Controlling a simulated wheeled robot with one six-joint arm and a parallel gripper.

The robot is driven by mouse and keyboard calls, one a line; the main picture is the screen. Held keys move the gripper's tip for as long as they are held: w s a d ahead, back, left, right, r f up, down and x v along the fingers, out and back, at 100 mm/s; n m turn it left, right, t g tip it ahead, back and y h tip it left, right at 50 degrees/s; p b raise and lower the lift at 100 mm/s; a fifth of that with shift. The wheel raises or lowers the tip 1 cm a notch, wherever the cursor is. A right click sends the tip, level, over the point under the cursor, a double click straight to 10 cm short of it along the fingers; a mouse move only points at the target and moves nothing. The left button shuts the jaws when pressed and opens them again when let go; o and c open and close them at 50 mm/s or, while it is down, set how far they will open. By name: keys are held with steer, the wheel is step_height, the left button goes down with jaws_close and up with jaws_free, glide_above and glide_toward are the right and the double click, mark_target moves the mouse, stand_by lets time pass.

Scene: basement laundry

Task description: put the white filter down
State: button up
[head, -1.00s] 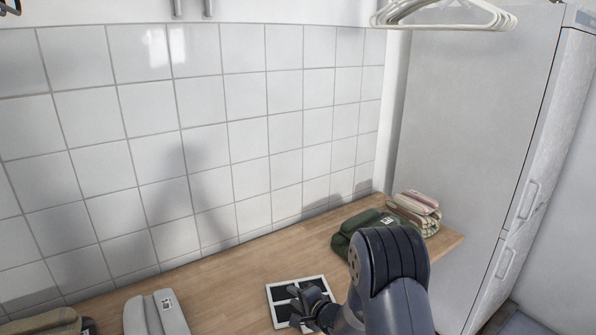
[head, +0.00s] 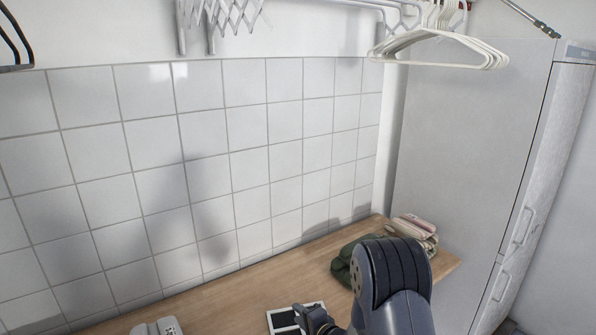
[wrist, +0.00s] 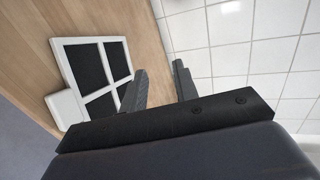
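The white filter (wrist: 60,50), a flat white frame with dark panes, appears to lie on the wooden counter. In the head view the white filter (head: 272,320) is at the bottom edge, partly cut off and partly covered by my gripper (head: 312,318). In the wrist view my gripper (wrist: 160,70) has its two fingers apart with nothing between them. The filter is left of the fingers, and one finger overlaps its edge in the picture. I cannot tell whether they touch.
The wooden counter (head: 235,291) runs along the tiled wall. Dark green folded cloth (head: 345,262) and pinkish folded cloth (head: 412,230) lie at its right end. A pale grey item (head: 158,328) is at lower left. White hangers (head: 440,45) hang above, beside a tall grey cabinet (head: 470,150).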

steer(key=s+d+f+m+t+h+b, duration=0.2)
steer(key=s+d+f+m+t+h, duration=0.1)
steer(key=s+d+f, duration=0.2)
steer(key=shift+s+d+f, duration=0.2)
steer(key=shift+s+d, duration=0.1)
steer(key=shift+d, duration=0.3)
steer(key=shift+w+b, duration=0.1)
steer(key=shift+b, duration=0.2)
